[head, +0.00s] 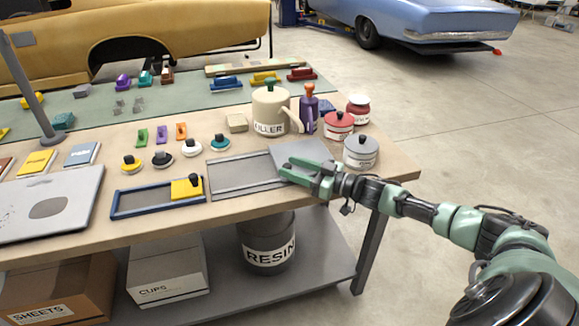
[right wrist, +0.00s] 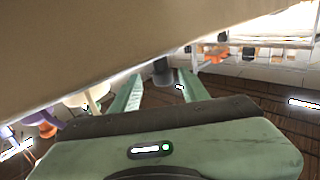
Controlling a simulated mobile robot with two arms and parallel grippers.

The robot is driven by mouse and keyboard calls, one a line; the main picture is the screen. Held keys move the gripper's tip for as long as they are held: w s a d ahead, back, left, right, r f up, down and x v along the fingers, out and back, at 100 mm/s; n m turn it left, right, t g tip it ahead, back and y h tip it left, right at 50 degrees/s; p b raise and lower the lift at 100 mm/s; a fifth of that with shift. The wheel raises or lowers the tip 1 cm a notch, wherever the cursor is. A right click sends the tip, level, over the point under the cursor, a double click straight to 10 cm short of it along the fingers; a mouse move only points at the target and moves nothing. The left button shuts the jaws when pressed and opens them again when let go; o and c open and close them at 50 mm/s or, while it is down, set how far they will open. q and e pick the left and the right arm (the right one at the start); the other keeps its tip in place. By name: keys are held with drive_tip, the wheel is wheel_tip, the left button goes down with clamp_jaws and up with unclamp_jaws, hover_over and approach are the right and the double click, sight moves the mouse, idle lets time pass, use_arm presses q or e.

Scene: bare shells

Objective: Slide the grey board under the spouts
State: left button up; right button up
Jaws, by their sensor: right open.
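A flat grey board (head: 303,150) lies on the table in front of the cream FILLER pot (head: 270,112) and the purple dispenser (head: 307,112). Its left side meets a grey railed frame (head: 238,176). The pot's spout points down to the right, near the dispenser. My right gripper (head: 288,171) is at the board's front right part, its fingers spread and nothing seen between them; whether it touches the board is unclear. In the right wrist view its open fingers (right wrist: 162,90) stand apart under a large beige surface. My left gripper is not in view.
A lidded grey pot (head: 361,152) stands close right of the board, with red pots (head: 339,126) behind. A blue-edged tray (head: 150,199) with a yellow block lies left. Round knobbed tools (head: 191,148) stand behind the railed frame. The table's right edge is near my arm.

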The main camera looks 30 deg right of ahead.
drive_tip(key=v, duration=0.6)
drive_tip(key=shift+s+d, duration=0.2)
drive_tip(key=shift+s, duration=0.05)
idle(0.3)
